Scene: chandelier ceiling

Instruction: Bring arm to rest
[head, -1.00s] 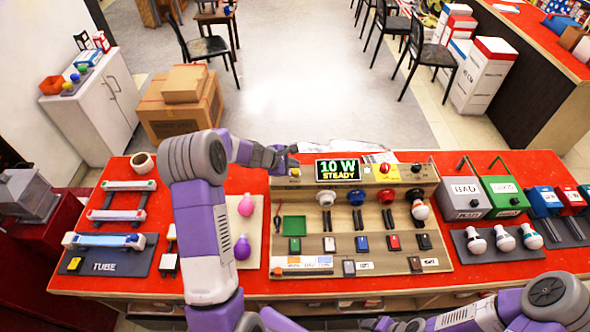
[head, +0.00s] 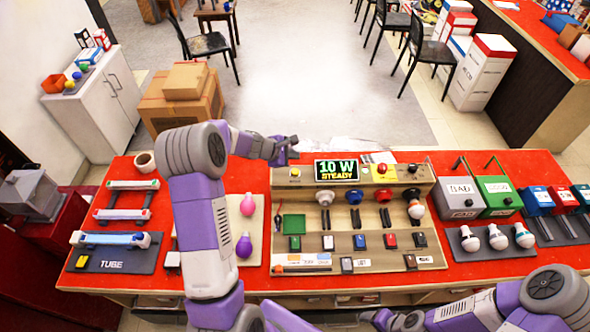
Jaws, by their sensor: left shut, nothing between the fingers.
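My left arm reaches up over the left part of the red table (head: 78,285). Its gripper (head: 294,146) is shut and empty, just above and left of the "10 W STEADY" display (head: 338,170) at the back of the wooden test board (head: 300,216). The gripper appears clear of the board, though its height above it is hard to judge. My right arm lies low at the bottom right, along the table's front edge. Its gripper end (head: 382,320) is partly cut off by the frame, and its fingers cannot be made out clearly.
The test board holds several sockets, switches and a white bulb (head: 416,209). Pink (head: 247,205) and purple (head: 243,246) bulbs lie beside my left forearm. A tube mat (head: 128,262) is at left. Grey (head: 461,198) and green (head: 499,197) bins stand at right.

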